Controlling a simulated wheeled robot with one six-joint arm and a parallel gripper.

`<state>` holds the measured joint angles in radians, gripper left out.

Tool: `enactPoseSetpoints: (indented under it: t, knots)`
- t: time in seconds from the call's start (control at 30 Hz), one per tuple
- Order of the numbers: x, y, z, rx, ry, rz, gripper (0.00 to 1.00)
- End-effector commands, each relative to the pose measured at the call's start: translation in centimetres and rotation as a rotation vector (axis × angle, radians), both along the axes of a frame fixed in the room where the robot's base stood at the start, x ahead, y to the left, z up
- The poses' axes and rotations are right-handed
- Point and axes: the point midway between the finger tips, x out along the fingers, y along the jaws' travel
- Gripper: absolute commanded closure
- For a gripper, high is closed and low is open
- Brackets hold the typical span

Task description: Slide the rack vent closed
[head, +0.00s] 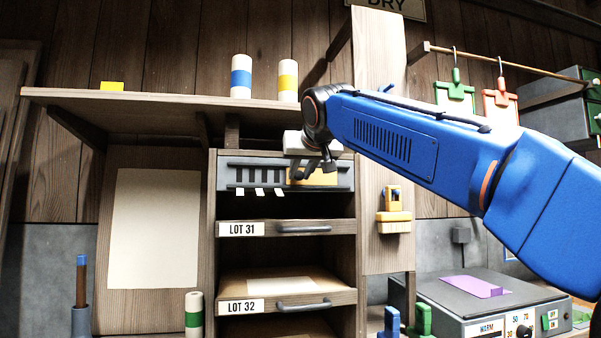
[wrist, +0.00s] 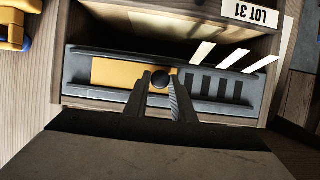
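The rack vent (head: 233,174) is a grey slotted frame at the top of the wooden rack. Its yellow slide plate (head: 318,178) covers the right part in the head view, and dark slots show open at the left. In the wrist view, which is upside down, the yellow plate (wrist: 115,72) is on the left and the open slots (wrist: 215,87) are on the right. A round black knob (wrist: 160,77) sits at the plate's edge. My gripper (wrist: 161,84) has a finger on each side of the knob; whether they press on it is unclear. In the head view my gripper (head: 314,168) is at the vent.
Several white paper strips (wrist: 230,59) hang by the slots. Drawers marked LOT 31 (head: 288,228) and LOT 32 (head: 240,306) lie below. A shelf (head: 170,98) runs above the vent. A wooden post with a yellow and blue fitting (head: 393,215) stands to the right.

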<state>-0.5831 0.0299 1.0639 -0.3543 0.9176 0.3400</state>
Motion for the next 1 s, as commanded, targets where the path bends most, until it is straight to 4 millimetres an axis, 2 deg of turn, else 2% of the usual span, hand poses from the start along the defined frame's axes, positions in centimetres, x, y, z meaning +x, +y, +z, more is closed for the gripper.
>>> enactPoseSetpoints:
  t: [0.23, 0.37, 0.8, 1.0]
  knots:
    - [-0.1, 0.4, 0.0, 0.0, 0.0, 0.001, 1.0]
    - [-0.6, 1.8, 0.0, -0.001, 0.0, 0.004, 1.0]
    - [-3.0, 10.4, 0.0, 0.001, -0.001, 0.004, 1.0]
    - [-3.9, 13.3, 0.0, 0.0, -0.001, 0.003, 1.0]
